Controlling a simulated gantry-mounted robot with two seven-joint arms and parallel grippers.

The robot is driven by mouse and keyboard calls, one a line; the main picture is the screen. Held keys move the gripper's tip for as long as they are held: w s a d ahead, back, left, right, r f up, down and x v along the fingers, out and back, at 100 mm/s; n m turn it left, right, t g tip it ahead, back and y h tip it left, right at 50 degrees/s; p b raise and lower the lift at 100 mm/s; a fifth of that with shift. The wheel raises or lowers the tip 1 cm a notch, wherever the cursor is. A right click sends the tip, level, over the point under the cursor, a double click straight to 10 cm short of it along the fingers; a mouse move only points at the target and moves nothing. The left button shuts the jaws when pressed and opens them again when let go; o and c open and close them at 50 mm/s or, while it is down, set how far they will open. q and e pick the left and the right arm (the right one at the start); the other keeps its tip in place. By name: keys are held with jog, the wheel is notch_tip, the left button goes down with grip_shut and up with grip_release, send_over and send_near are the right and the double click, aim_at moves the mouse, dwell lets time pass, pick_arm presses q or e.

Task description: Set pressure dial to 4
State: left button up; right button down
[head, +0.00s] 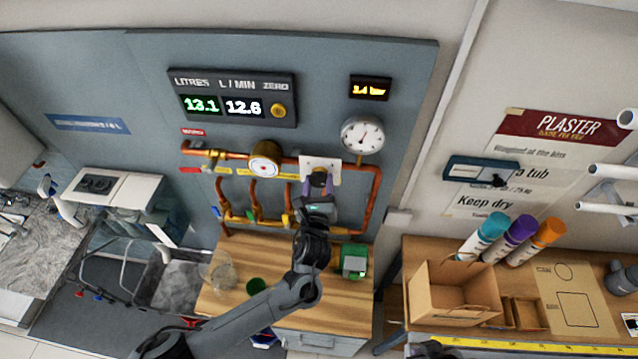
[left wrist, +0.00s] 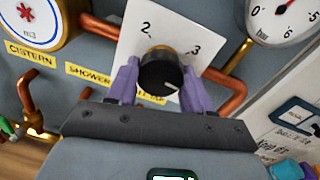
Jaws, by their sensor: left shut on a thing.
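The pressure dial is a black round knob (left wrist: 160,73) with a white mark, which sits toward the lower right of its face in the left wrist view. It stands on a white plate (left wrist: 183,23), where the figures 2 and 3 show; the rest of the scale is hidden. In the head view the plate (head: 308,163) is on the blue-grey panel. My left gripper (head: 319,181) is at the plate. Its purple fingers, also in the left wrist view (left wrist: 157,85), are shut on the knob from both sides.
A round gauge (head: 362,135) hangs right of the plate, under a small amber display (head: 369,88) with a blurred reading in bar. Copper pipes (head: 375,200) run close around the plate. A green box (head: 354,262) stands on the wooden bench below.

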pick_arm(q)
jog(key=m, duration=0.4)
jog(key=shift+a+f, duration=0.15)
jog(key=shift+m, duration=1.8)
jog(key=o, duration=1)
jog(key=shift+o, duration=0.2)
jog(key=s, duration=1)
jog(key=shift+s+a, duration=0.3)
jog(key=shift+a, duration=0.15)
jog(key=shift+f, duration=0.1)
